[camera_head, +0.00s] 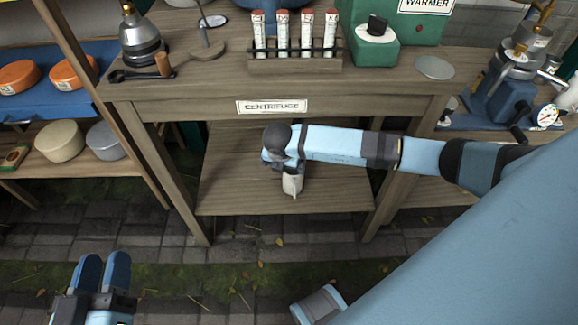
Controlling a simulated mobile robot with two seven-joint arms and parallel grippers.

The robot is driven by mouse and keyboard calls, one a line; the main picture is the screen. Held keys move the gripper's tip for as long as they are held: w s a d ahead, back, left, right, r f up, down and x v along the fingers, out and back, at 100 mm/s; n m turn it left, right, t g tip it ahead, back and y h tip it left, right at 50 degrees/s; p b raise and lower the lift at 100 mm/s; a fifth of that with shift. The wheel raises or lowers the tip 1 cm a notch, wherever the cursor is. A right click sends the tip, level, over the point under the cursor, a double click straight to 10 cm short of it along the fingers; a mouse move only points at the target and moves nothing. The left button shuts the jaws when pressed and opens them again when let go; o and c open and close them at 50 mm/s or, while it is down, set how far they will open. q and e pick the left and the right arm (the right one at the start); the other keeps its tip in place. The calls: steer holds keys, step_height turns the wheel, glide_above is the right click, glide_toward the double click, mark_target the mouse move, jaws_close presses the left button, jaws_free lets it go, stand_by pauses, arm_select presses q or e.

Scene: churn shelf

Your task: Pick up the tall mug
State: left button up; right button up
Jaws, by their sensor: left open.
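A small cream vessel (292,184), which looks like the tall mug, is on the lower shelf (235,195) of the wooden table. Its upper part is hidden by my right gripper (283,168), which is directly at it. Whether the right fingers are around the vessel or just above it cannot be told, as the wrist hides them. My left gripper (104,272) is open and empty at the lower left, over the paved floor and far from the vessel. Its two blue fingers point up in the picture.
The tabletop (210,85) overhangs the lower shelf, and my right arm passes below it by a table leg (400,190). A test-tube rack (295,62) and a green warmer (375,50) stand on top. The lower shelf's left part is clear.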

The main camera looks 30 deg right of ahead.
arm_select(q)
steer(key=f+b, duration=0.2)
steer(key=w+f+m+g+b, duration=0.1)
steer(key=f+b, duration=0.1)
steer(key=f+m+b, duration=0.1)
steer(key=b, duration=0.1)
steer(key=shift+w+f, duration=0.15)
steer(key=shift+f, duration=0.25)
arm_select(e)
steer(key=w+d+f, duration=0.2)
steer(key=d+f, duration=0.1)
steer(key=f, duration=0.3)
steer(key=w+d+f+h, duration=0.1)
steer(key=w+d+f, duration=0.1)
steer(key=f, duration=0.4)
steer(key=shift+d+f, duration=0.35)
steer(key=shift+d, duration=0.1)
steer(key=c, duration=1.3)
steer(key=shift+w+r, duration=0.1)
steer(key=shift+c, duration=0.2)
